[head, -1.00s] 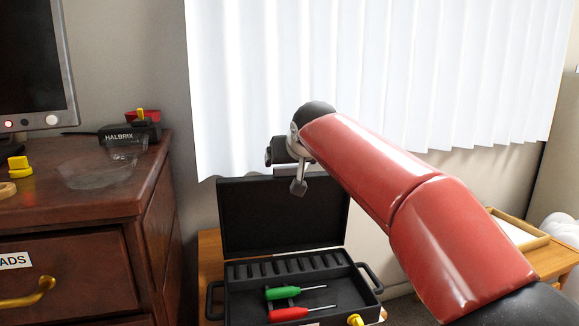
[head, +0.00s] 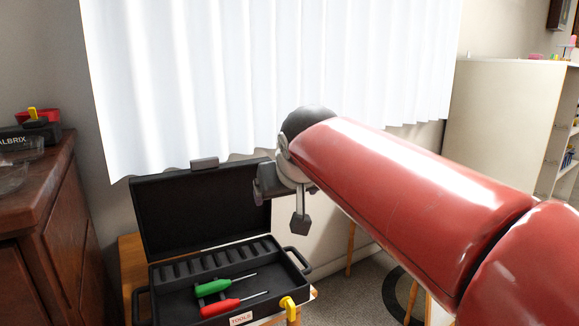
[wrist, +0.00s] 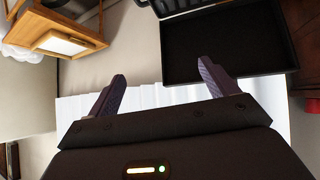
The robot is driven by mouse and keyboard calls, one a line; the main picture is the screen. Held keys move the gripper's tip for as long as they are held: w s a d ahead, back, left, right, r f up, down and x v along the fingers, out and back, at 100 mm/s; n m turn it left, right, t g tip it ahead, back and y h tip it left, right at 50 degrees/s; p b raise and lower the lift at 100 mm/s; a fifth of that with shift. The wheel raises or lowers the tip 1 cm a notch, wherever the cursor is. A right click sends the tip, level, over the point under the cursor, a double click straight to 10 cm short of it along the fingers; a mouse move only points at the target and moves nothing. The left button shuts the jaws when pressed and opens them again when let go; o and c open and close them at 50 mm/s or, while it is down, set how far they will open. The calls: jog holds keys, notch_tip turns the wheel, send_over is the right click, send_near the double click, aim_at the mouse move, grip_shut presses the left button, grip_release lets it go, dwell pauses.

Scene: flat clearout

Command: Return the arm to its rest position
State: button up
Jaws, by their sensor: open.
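My gripper (head: 300,222) hangs at the end of my red arm, right of the open toolbox lid in the head view. In the wrist view its two fingers (wrist: 162,85) stand wide apart with nothing between them. The black toolbox (head: 292,262) lies open on a wooden table, its lid (head: 200,205) raised. A green screwdriver (head: 212,287) and a red screwdriver (head: 220,306) lie inside it. In the wrist view the toolbox lid (wrist: 225,60) is at the upper right, apart from the fingers.
A dark wooden dresser (head: 60,220) stands at the left. A white curtain (head: 270,80) hangs behind. A pale shelf unit (head: 500,120) stands at the right.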

jog(key=s+d+f+m+g+h, duration=0.1)
jog(key=s+d+f+m, duration=0.1)
jog(key=s+d+f, duration=0.7)
jog(key=s+d+f+m+g+h, duration=0.1)
jog(key=s+d+f+m+g, duration=0.1)
jog(key=s+d+f, duration=0.7)
jog(key=s+f, duration=0.2)
jog(key=s, duration=0.3)
jog(key=shift+g, duration=0.3)
jog(key=shift+a, duration=0.15)
